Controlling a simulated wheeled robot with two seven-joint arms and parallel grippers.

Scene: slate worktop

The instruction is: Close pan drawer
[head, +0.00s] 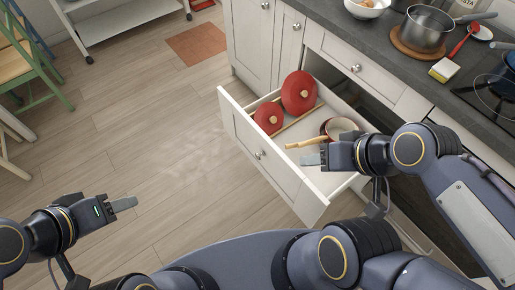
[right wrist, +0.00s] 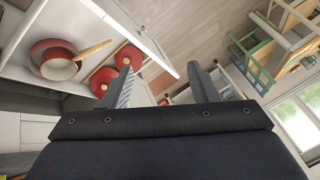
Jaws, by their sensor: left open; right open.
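The white pan drawer (head: 290,183) stands pulled out from the cabinet. Inside it are two red lids, a larger one (head: 298,92) and a smaller one (head: 268,118), and a red pan (head: 341,128) with a pale inside and wooden handle. My right gripper (head: 312,160) is over the drawer's near right part, close to the front panel; contact cannot be told. In the right wrist view its open, empty jaws (right wrist: 164,88) show, with the drawer (right wrist: 130,22) and red pan (right wrist: 60,62) beyond. My left gripper (head: 125,204) is open and empty over the floor, left of the drawer.
The slate worktop (head: 385,45) above holds a steel pot (head: 424,30) on a round board, a sponge (head: 446,69), a red spoon and a hob. A white trolley (head: 120,18) and green-framed chairs (head: 38,75) stand at the far left. The wooden floor before the drawer is clear.

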